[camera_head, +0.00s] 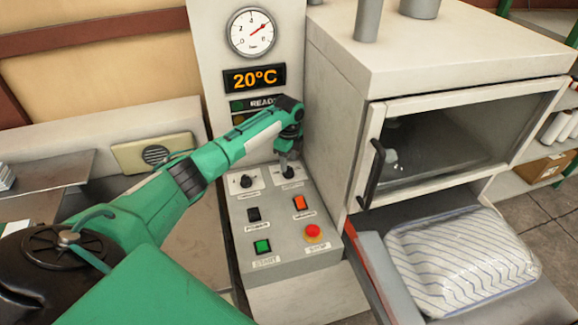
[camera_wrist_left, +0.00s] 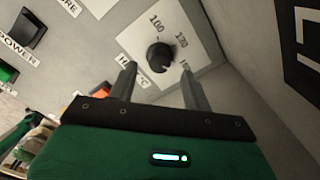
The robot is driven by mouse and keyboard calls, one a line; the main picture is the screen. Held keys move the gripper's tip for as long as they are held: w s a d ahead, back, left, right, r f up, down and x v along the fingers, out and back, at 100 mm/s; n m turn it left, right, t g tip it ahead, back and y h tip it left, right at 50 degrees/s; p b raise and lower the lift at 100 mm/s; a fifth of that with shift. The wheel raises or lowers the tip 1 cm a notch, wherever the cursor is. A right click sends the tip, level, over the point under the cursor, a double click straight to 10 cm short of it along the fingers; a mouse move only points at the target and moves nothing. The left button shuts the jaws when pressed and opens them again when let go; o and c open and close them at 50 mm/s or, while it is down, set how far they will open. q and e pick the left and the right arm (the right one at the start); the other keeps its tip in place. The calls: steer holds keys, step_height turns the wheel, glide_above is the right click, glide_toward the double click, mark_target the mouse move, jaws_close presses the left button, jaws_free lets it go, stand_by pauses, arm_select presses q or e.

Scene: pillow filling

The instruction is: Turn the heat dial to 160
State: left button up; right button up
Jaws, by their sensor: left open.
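The heat dial (camera_wrist_left: 160,57) is a round black knob on a white plate, with 100, 130 and a third, partly cut-off number around it in the left wrist view. Its pointer direction is too dark to read surely. In the head view the dial's plate (camera_head: 292,185) is at the upper right of the sloped control panel, partly behind my gripper. My left gripper (camera_head: 288,158) points down over this dial. In the wrist view its two fingers (camera_wrist_left: 158,80) are apart, with the knob just beyond the gap between their tips and nothing held. My right gripper is not in view.
The display (camera_head: 254,78) reads 20°C below a round gauge (camera_head: 251,31). A second dial (camera_head: 246,181) sits left of the heat dial. Below are rocker switches, a green START button (camera_head: 262,246) and a red stop button (camera_head: 312,232). A machine cabinet (camera_head: 340,110) stands close on the right.

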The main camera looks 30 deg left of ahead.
mark_target(289, 168)
arm_select(q)
step_height(289, 168, up, 11)
steer(key=b, duration=0.2)
steer(key=shift+f, duration=0.15)
stand_by(0.3)
